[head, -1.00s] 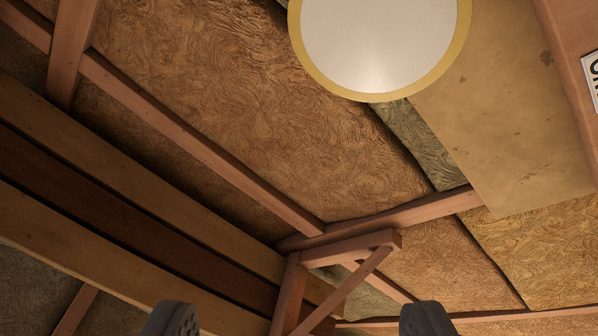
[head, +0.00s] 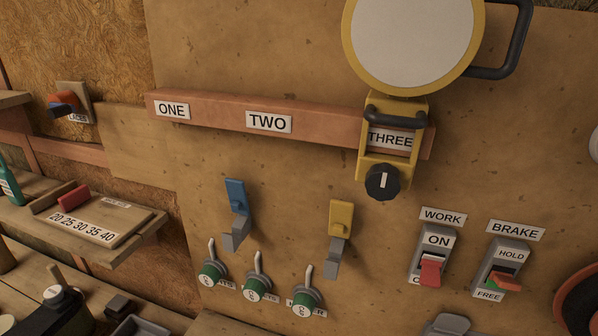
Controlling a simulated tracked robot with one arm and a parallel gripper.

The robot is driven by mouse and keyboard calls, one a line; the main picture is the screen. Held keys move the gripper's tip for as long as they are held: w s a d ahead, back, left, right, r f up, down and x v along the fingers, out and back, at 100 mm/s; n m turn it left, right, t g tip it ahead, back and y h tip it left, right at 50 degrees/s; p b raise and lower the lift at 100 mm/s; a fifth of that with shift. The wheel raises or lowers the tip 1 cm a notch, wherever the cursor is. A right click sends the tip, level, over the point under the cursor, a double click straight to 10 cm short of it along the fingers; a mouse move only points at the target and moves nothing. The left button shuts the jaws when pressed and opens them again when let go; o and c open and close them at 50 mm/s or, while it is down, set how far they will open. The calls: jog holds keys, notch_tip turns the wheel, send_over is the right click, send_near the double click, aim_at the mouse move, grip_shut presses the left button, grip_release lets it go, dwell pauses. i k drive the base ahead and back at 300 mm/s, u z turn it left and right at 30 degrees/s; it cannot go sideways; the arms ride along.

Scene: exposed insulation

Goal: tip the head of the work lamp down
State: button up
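The work lamp's round head (head: 415,40) is at the top right of the view, with a pale face and a yellow rim cut off by the top edge. The pale face is turned towards me. A dark loop handle (head: 510,45) juts from its right side. Below it is a yellow bracket (head: 393,170) with a dark bar and a black knob (head: 382,182), in front of the THREE label. My gripper's fingers do not show clearly in this view, so nothing is seen touching the lamp.
A rail labelled ONE, TWO and THREE (head: 220,113) crosses the board. Below are a blue hook (head: 237,205), a yellow hook (head: 341,220), several green-based toggles (head: 254,288), a WORK switch (head: 431,262) and a BRAKE switch (head: 503,277). A shelf with a numbered slider (head: 92,215) stands left.

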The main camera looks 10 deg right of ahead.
aim_at(402, 50)
jog(key=u, duration=0.2)
jog(key=k, duration=1.2)
jog(key=z, duration=0.55)
jog(key=i, duration=1)
jog(key=u, duration=0.05)
